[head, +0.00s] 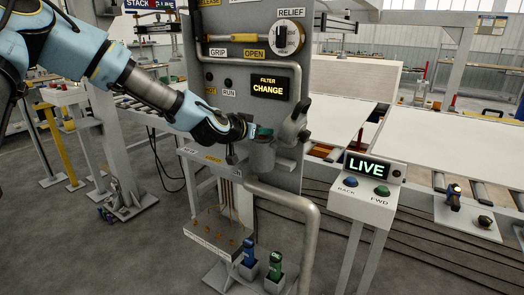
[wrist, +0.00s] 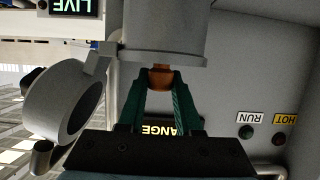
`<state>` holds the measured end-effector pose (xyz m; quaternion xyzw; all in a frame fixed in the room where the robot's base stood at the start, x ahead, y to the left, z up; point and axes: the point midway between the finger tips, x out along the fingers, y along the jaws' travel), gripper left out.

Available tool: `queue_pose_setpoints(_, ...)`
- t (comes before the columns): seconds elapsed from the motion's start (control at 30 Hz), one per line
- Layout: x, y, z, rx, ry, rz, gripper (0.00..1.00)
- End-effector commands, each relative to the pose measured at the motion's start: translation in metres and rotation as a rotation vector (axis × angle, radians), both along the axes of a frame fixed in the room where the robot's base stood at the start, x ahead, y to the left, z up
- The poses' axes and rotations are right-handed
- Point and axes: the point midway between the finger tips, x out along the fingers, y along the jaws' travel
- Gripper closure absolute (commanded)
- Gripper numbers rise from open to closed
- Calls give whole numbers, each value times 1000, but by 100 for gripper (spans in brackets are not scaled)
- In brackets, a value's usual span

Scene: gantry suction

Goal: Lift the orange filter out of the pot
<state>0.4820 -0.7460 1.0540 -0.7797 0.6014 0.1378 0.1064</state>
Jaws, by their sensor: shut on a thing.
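The grey pot (head: 262,155) stands on the front of the panel in the head view, and it fills the top of the wrist view (wrist: 165,35), which is upside down. Its grey lid (head: 296,120) is swung open to the side, and it also shows in the wrist view (wrist: 70,105). The orange filter (wrist: 161,78) shows as a short end at the pot's mouth; the rest is hidden. My gripper (wrist: 161,88) has its green fingers shut on this end. In the head view my gripper (head: 258,132) is just above the pot, and the filter cannot be made out.
The panel carries a lit FILTER CHANGE display (head: 268,87), a relief dial (head: 289,38) and a bent pipe (head: 300,205) beside the pot. A LIVE button box (head: 366,178) stands to the right. Blue (head: 248,250) and green (head: 274,264) cartridges stand in holders below.

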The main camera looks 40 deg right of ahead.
Motion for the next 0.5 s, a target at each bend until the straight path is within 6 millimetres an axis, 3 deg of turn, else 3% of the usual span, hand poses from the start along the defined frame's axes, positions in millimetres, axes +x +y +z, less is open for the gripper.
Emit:
queue_pose_setpoints(0.17, 0, 0, 0, 0, 0, 0, 100)
queue_pose_setpoints(0.5, 0, 0, 0, 0, 0, 0, 100)
